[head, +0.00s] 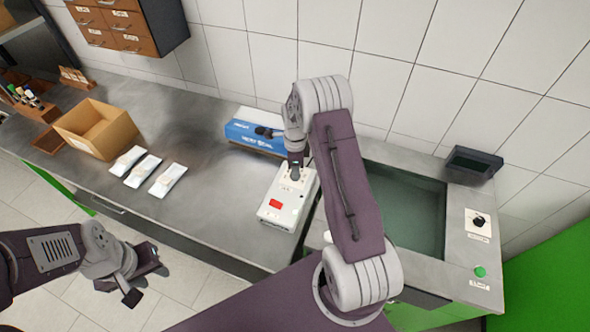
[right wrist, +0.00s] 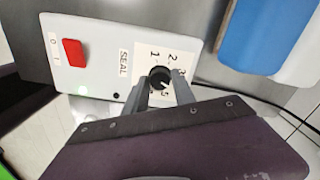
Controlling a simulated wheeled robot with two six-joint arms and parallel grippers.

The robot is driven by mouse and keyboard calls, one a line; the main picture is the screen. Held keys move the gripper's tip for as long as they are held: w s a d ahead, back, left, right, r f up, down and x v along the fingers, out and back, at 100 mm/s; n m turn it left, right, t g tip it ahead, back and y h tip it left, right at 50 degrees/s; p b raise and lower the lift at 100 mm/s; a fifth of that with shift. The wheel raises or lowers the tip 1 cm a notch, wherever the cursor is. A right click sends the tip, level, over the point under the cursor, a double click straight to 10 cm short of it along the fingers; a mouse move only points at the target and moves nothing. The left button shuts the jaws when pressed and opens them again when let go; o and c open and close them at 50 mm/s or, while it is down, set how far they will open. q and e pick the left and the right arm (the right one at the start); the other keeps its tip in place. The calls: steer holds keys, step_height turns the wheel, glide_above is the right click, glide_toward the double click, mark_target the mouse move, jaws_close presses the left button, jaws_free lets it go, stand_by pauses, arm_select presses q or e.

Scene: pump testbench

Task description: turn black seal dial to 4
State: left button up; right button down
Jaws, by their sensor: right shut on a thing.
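The black seal dial (right wrist: 160,77) is a small round knob on a white sealer box (right wrist: 100,50), beside the word SEAL. The box also shows in the head view (head: 273,213). My right gripper (right wrist: 160,90) is shut on the dial, with one finger on each side of it. In the head view my right gripper (head: 296,172) reaches down onto the box's far end. Printed numbers surround the dial, partly hidden by the fingers; I cannot surely tell which one its white mark points to. My left gripper (head: 140,285) is empty and open, off the counter's front edge.
White pouches (head: 147,168) and an open cardboard box (head: 97,128) lie to the left. A water tank (head: 405,210) is at right.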

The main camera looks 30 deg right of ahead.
stand_by(0.5)
steer(key=c, duration=1)
jaws_free()
steer(key=shift+c, duration=0.2)
steer(key=shift+r, duration=0.15)
step_height(320, 180, up, 9)
steer(key=b, duration=0.1)
steer(key=shift+b, duration=0.3)
